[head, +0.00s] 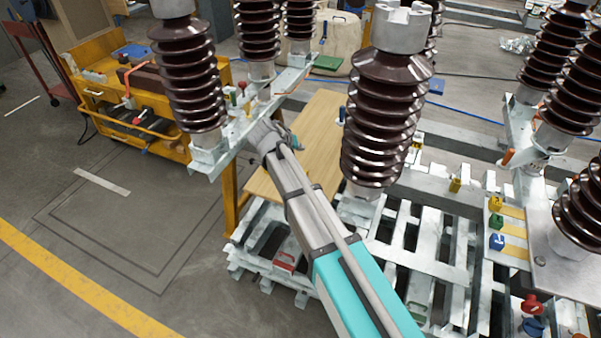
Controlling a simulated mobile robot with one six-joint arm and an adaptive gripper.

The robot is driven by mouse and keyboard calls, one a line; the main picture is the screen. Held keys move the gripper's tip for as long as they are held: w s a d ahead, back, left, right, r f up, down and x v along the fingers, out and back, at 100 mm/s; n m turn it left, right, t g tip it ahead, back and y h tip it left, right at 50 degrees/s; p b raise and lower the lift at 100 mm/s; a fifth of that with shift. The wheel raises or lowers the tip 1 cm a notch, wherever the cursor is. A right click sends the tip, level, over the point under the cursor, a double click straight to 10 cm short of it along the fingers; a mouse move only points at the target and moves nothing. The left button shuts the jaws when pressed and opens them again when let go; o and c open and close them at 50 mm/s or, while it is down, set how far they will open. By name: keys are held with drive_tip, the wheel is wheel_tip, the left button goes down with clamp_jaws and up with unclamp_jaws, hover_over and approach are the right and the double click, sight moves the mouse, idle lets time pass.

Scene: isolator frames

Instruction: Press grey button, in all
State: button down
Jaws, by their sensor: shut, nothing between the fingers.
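My arm reaches up from the bottom of the head view, and its wrist end with my gripper (297,143) is beside the grey metal crossbeam between the brown insulators. The gripper is small here and partly hidden by its own wrist; it looks shut, with nothing visible held. I cannot make out a grey button. Whether the gripper touches the beam, I cannot tell.
Tall ribbed insulators (382,120) (188,75) stand close on both sides of my arm. A wooden board (318,125) lies behind the gripper. A yellow cart (170,142) stands at left. Yellow, green and blue blocks (497,241) sit at right. The left floor is clear.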

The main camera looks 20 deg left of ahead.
drive_tip(key=shift+f+b, duration=3.2)
drive_tip(key=shift+f, duration=0.3)
drive_tip(key=shift+f+b, duration=0.9)
drive_tip(key=shift+r, duration=0.2)
idle(0.3)
drive_tip(key=shift+r+p, duration=0.75)
drive_tip(key=shift+p, duration=0.2)
drive_tip(key=shift+r+p, duration=2.5)
drive_tip(key=shift+s, duration=0.1)
